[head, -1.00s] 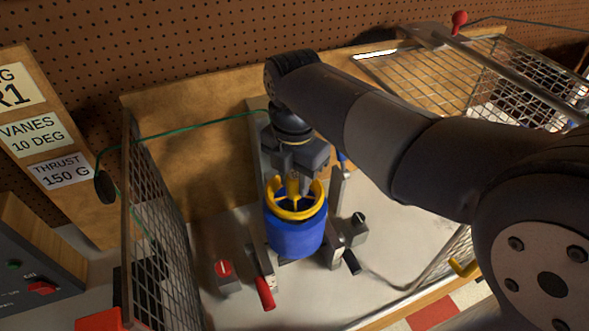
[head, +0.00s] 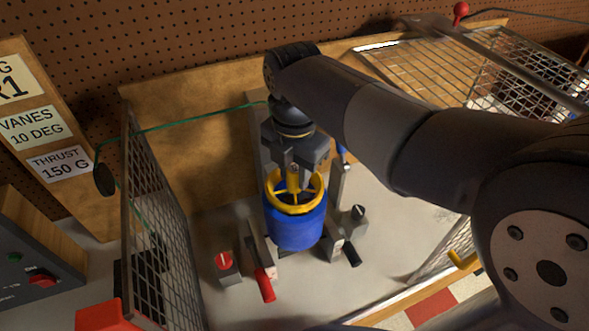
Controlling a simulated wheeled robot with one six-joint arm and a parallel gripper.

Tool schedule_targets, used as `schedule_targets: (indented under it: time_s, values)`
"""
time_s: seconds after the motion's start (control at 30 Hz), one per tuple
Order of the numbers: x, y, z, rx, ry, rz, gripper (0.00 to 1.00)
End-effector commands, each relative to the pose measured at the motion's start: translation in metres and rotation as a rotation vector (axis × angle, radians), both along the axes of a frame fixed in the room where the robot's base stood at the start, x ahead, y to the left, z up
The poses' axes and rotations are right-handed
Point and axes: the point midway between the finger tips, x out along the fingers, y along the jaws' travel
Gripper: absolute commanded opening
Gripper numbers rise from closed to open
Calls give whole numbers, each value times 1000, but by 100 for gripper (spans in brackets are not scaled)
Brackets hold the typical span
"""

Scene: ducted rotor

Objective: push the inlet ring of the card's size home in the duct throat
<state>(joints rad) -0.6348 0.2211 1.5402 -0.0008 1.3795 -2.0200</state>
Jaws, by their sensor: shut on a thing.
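The blue duct (head: 295,232) stands upright in the middle of the bench. A yellow spoked inlet ring (head: 273,204) is at its top opening, roughly level over the mouth. How deep it sits in the throat, I cannot tell. My gripper (head: 293,178) points down from above and is shut on the ring's upright yellow centre. The fingertips are partly hidden against the yellow. The card board (head: 52,142) at the left reads "VANES 10 DEG" and "THRUST 150 G"; its top line is cut off, showing "G" and "R1".
Mesh guards stand at the left (head: 160,225) and right (head: 440,80). A red-handled clamp (head: 264,284), a red-topped knob block (head: 225,265) and a black knob block (head: 357,217) flank the duct. A green cable (head: 190,124) runs behind.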

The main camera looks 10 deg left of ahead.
Motion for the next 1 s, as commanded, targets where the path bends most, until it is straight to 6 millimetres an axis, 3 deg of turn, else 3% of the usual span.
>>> schedule_targets:
  time_s: [0.77, 0.8, 1.0]
  values:
    - [0, 0, -20, -1, 0, 0, 1]
    - [0, 0, -20, -1, 0, 0, 31]
    - [0, 0, -20, -1, 0, 0, 47]
